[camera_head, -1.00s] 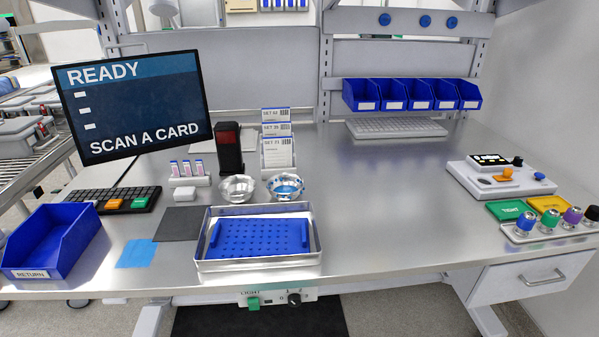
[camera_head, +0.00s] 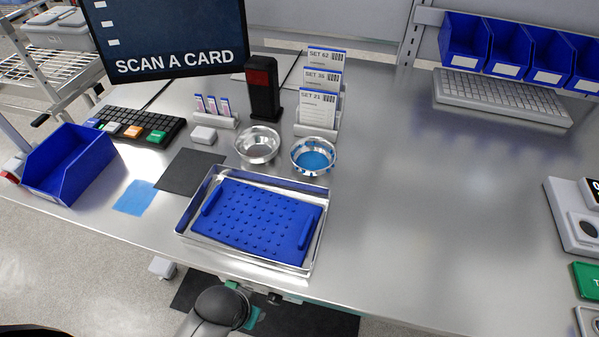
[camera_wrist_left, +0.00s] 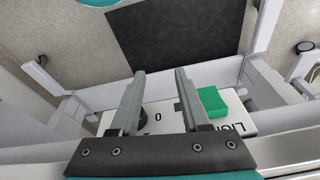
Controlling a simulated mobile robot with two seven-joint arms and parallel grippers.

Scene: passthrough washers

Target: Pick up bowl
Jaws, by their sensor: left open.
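Two small metal bowls stand side by side on the bench in the head view. The left bowl (camera_head: 257,146) is plain silver inside. The right bowl (camera_head: 313,157) has a blue inside bottom. Both are upright and free of any gripper. My left gripper (camera_wrist_left: 158,82) shows in the left wrist view with its two fingers apart and nothing between them. Behind its fingers are the light control box (camera_wrist_left: 160,118) and the floor, not the bowls. My right gripper is in neither view.
A metal tray (camera_head: 183,232) with a blue studded mat (camera_head: 255,218) lies in front of the bowls. A card holder (camera_head: 318,100) and a dark scanner post (camera_head: 263,88) stand behind them. A blue return bin (camera_head: 70,165) is at left. The bench right of the tray is clear.

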